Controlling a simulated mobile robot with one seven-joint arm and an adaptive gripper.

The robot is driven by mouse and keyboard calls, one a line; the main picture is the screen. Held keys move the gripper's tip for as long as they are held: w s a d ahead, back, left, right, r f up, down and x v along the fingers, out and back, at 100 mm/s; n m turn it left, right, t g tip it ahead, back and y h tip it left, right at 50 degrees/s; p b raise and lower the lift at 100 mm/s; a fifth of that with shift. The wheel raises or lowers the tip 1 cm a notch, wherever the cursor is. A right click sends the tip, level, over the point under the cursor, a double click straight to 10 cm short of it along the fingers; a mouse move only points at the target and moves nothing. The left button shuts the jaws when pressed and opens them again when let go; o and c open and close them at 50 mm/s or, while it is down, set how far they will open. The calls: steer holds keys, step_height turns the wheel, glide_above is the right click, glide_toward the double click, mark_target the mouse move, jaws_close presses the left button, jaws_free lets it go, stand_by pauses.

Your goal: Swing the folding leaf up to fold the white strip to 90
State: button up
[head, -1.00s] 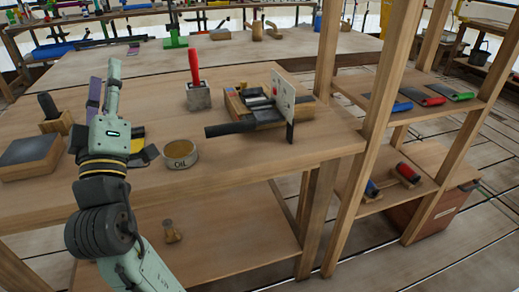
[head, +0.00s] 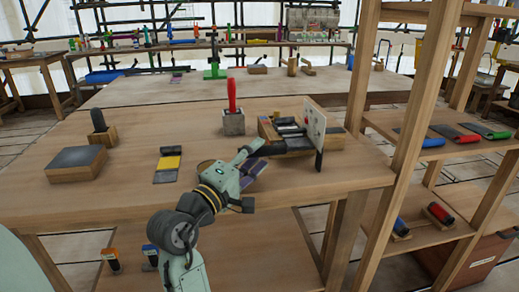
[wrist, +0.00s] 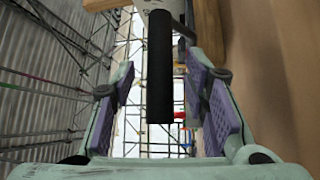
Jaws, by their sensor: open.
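The bending device (head: 270,132) is a wooden block with dark and grey metal bars, standing at the right of the bench. A white upright plate (head: 314,120) with small marks is at its right end. The leaf's black handle (head: 262,152) sticks out at its front, partly hidden by my gripper (head: 250,168). In the wrist view the handle (wrist: 159,70) lies lengthwise between the two open purple-padded jaws (wrist: 165,105), with gaps on both sides. I cannot make out the white strip clearly among the bars.
A red-handled tool stands in a grey block (head: 234,122) left of the device. A tin (head: 204,166) is mostly behind my arm. A yellow-and-black piece (head: 168,163) and a dark-topped block (head: 76,164) lie further left. A wooden shelf post (head: 402,100) rises at the right.

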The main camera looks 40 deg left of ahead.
steer(key=shift+w+a+r, duration=0.1)
steer(key=shift+w+r, duration=0.05)
steer(key=shift+w, duration=0.9)
jaws_close()
